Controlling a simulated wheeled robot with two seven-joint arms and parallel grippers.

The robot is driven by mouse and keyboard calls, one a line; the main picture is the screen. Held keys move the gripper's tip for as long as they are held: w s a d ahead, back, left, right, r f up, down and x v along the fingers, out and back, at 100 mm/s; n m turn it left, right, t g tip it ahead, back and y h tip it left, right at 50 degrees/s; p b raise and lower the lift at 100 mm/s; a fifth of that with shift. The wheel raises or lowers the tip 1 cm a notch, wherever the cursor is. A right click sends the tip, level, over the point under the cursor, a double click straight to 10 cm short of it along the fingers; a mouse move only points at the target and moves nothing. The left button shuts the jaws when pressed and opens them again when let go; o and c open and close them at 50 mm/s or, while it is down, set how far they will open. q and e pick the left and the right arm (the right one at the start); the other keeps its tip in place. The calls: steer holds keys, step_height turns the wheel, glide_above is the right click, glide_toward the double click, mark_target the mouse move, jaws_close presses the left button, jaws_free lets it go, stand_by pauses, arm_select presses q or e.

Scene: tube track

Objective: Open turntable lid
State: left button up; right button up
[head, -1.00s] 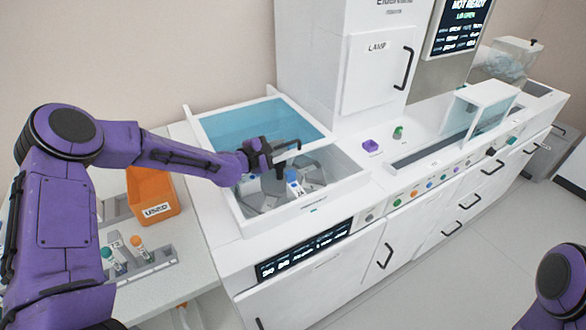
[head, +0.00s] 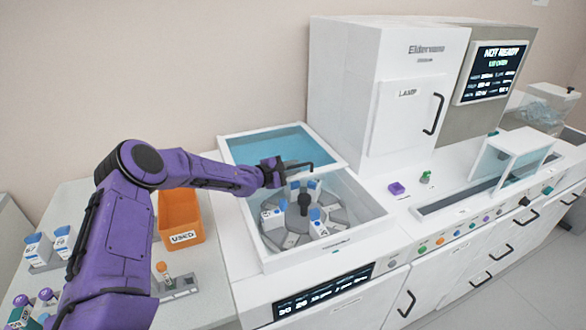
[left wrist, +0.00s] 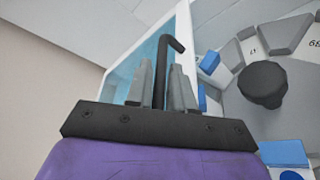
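The turntable lid (head: 270,145) is a blue-tinted clear panel in a white frame, lying behind the turntable well. The well is uncovered, and the grey round turntable (head: 325,232) with its dark central knob (head: 305,202) shows inside. The knob also shows in the left wrist view (left wrist: 263,84). My left gripper (head: 284,171) is at the back edge of the well, by the lid's near edge. In the left wrist view its fingers (left wrist: 160,82) stand close on both sides of the black hooked handle (left wrist: 172,44) and appear shut on it. My right gripper is out of view.
Blue-capped white pieces (head: 272,216) sit on the turntable. An orange bin (head: 181,217) and a tube rack (head: 180,287) stand on the left bench. The tall white LAMP cabinet (head: 395,100) rises right of the lid. A screen (head: 492,72) reads NOT READY.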

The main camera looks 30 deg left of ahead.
arm_select(q)
steer(key=v, duration=1)
steer(key=shift+p, duration=0.4)
steer(key=shift+s+r, duration=0.15)
